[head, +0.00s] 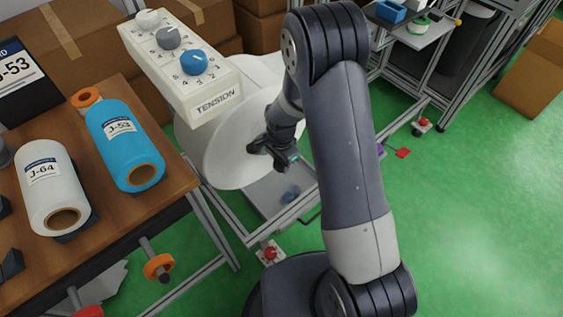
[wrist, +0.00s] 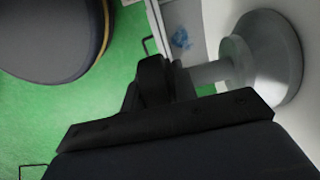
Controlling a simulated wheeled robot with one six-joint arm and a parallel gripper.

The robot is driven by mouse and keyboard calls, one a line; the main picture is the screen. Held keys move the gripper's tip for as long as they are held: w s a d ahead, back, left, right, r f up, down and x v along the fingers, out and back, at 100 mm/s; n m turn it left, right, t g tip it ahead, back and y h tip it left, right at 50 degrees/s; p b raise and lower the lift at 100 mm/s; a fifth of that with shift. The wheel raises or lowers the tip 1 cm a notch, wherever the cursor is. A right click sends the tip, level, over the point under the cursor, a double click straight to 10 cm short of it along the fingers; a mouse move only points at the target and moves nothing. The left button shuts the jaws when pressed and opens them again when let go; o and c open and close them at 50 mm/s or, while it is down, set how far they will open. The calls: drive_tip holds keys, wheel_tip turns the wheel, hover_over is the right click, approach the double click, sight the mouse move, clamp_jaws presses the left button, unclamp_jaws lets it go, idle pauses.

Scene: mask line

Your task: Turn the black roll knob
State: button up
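My gripper (head: 279,156) is in front of the large white roll (head: 228,150) under the tension panel. In the wrist view a grey shaft (wrist: 208,71) runs out from a round grey hub (wrist: 272,62) on the white roll. The shaft's end meets a dark rounded shape (wrist: 152,78) at my gripper (wrist: 158,88). This shape may be the black knob, but it blends with my dark fingers and I cannot tell them apart. In the head view my gripper and wrist hide this spot. Whether my fingers are open or shut does not show.
The tension panel (head: 207,98) with white, grey and blue dials stands above the roll. A wooden table (head: 110,228) with blue (head: 112,125) and white (head: 42,160) spools is at left. An orange knob (head: 158,267) sticks out below it.

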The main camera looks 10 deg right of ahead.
drive_tip(key=shift+s, duration=0.15)
drive_tip(key=c, duration=0.3)
